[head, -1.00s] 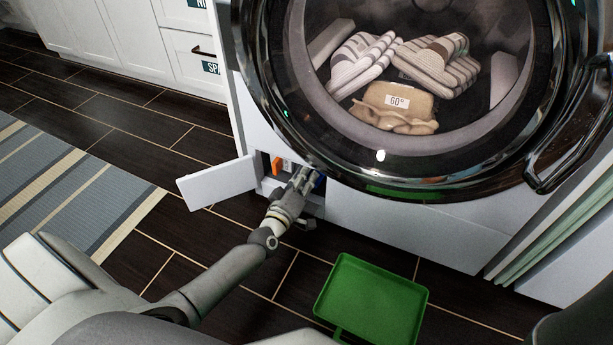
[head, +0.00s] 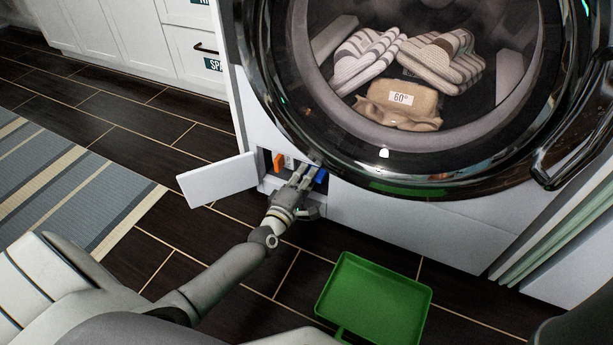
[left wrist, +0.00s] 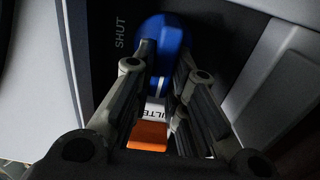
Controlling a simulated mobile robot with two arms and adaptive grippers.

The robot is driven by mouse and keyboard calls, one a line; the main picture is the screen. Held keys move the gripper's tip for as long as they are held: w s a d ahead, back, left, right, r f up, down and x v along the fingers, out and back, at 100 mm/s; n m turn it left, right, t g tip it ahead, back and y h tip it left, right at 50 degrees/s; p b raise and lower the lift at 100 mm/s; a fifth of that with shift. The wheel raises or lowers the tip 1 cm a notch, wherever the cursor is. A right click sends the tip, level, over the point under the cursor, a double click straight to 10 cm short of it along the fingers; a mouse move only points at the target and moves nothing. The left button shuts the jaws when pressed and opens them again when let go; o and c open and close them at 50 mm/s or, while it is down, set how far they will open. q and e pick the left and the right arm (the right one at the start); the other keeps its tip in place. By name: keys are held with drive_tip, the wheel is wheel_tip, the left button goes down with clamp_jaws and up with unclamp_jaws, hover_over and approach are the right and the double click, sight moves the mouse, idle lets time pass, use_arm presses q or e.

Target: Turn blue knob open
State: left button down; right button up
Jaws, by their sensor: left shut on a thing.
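The blue knob (head: 321,176) sits in the open compartment (head: 265,183) low on the front of the washer, under the round door. In the left wrist view the blue knob (left wrist: 165,32) lies between my fingertips, with a pale line on its near part and the word SHUT printed to its left. My left gripper (head: 307,171) reaches into the compartment and is shut on the blue knob; the fingertips also show in the left wrist view (left wrist: 165,60). My right gripper is not in view.
An orange part (head: 279,161) sits left of the knob beside a white label (left wrist: 155,110). The compartment's white flap (head: 217,180) stands open to the left. A green tray (head: 375,303) lies on the floor. The washer door (head: 450,185) overhangs above.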

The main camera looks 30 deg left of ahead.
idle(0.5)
use_arm(q)
drive_tip(key=c, duration=1.4)
unclamp_jaws()
drive_tip(key=shift+c, duration=0.2)
drive_tip(key=s, duration=1.2)
drive_tip(key=shift+d, duration=0.35)
drive_tip(key=shift+f, duration=0.1)
